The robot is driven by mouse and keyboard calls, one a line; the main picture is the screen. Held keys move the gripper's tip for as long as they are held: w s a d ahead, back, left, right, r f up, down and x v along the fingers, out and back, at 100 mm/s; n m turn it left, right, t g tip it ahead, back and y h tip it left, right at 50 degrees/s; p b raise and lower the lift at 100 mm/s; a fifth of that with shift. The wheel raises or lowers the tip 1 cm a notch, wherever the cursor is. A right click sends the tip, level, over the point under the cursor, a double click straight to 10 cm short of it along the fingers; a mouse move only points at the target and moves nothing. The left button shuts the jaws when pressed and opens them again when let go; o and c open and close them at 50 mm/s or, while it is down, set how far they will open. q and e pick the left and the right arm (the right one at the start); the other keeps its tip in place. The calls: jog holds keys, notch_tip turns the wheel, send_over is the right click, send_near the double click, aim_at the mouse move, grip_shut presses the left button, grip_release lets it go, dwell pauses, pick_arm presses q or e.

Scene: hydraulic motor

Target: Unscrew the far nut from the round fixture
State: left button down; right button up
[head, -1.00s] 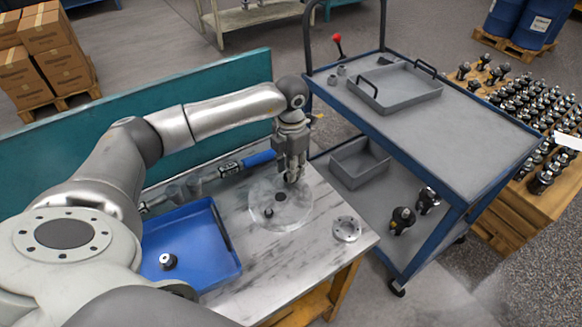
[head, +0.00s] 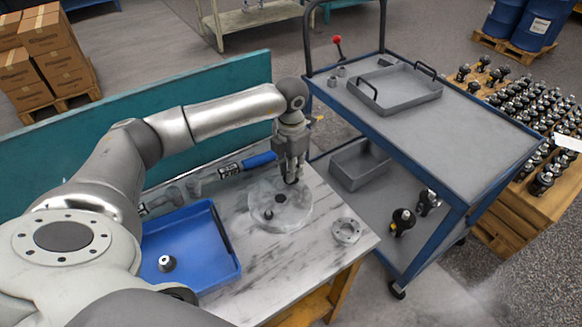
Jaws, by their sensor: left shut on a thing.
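The round fixture (head: 297,218) is a translucent disc lying on the marble-topped workbench. A dark hole or peg (head: 280,199) shows near its middle, and a small dark nut (head: 268,214) stands on its near left part. My left gripper (head: 290,180) points down over the far right part of the disc, its fingers shut on a small dark piece, seemingly the far nut, mostly hidden between the fingertips. My right gripper does not show.
A blue tray (head: 222,284) with a small dark and silver part (head: 166,263) lies left of the fixture. A metal flange (head: 346,231) lies to its right. A blue-handled tool (head: 258,161) lies behind. A blue-framed cart (head: 480,125) stands to the right.

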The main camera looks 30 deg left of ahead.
pick_arm(q)
jog(key=n, duration=0.3)
jog(key=shift+r+p, duration=0.1)
jog(key=shift+p, duration=0.3)
jog(key=shift+n, duration=1.4)
jog(key=n+p, duration=0.1)
jog(key=n, duration=0.1)
jog(key=shift+n, duration=0.3)
jog(key=shift+n+p, duration=0.4)
jog(key=shift+n, duration=0.6)
jog(key=c, duration=1.6)
grip_release()
jog(key=shift+o, duration=0.2)
